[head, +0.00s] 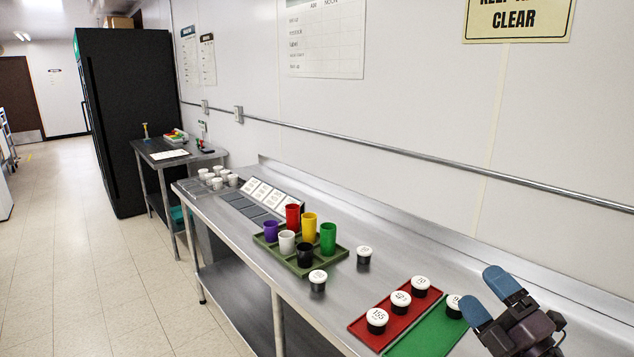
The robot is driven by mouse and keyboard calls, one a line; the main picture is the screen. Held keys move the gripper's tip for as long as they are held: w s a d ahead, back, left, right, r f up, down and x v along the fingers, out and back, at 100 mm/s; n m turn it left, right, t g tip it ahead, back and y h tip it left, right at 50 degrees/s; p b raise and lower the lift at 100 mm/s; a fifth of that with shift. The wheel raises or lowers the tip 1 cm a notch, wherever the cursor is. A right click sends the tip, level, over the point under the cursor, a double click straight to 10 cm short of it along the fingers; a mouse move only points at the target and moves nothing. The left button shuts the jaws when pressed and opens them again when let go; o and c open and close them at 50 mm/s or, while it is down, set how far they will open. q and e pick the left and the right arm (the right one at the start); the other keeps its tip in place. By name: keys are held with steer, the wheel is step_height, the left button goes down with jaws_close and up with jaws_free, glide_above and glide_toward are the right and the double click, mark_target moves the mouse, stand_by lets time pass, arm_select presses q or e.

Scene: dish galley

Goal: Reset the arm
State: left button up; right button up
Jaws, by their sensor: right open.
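My right gripper (489,300) is at the lower right in the head view, above the steel counter (338,203). Its two blue fingertips are spread apart with nothing between them. It is just right of the green mat (428,334) and overlaps that mat's right side in the picture. A white-lidded cup (455,306) on the green mat stands close to the left of the fingers and is partly hidden. My left gripper is out of view.
A red mat (361,330) holds several lidded cups. A green tray (268,246) holds several coloured cups. Two lidded black cups (318,281) (364,255) stand near it. White cups (217,183) stand at the far end. The wall rail (420,154) runs behind the counter.

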steer(key=s+d+f+m+g+h, duration=0.3)
steer(key=s+d+f+m+h, duration=0.15)
steer(key=f+m+h, duration=0.4)
steer(key=s+d+f+m+g+h, duration=0.3)
steer(key=s+f+m+h, duration=0.25)
steer(key=m, duration=0.55)
steer(key=s+a+f+m+g+y, duration=0.25)
steer(key=s+f+g, duration=0.25)
steer(key=s, duration=0.3)
steer(key=s+a+f+m+g+y, duration=0.1)
steer(key=s+a+f+m+g, duration=0.1)
steer(key=s+a+f+g, duration=0.45)
steer(key=w+d+f+t+b, duration=0.1)
steer(key=f+t+b, duration=0.3)
steer(key=f, duration=0.6)
steer(key=w+d+f+n+t+b, duration=0.1)
steer(key=w+f+t+b, duration=0.3)
steer(key=f, duration=0.5)
steer(key=shift+d+f+y+b, duration=0.25)
steer(key=shift+f+y+b, duration=0.2)
steer(key=shift+b, duration=0.55)
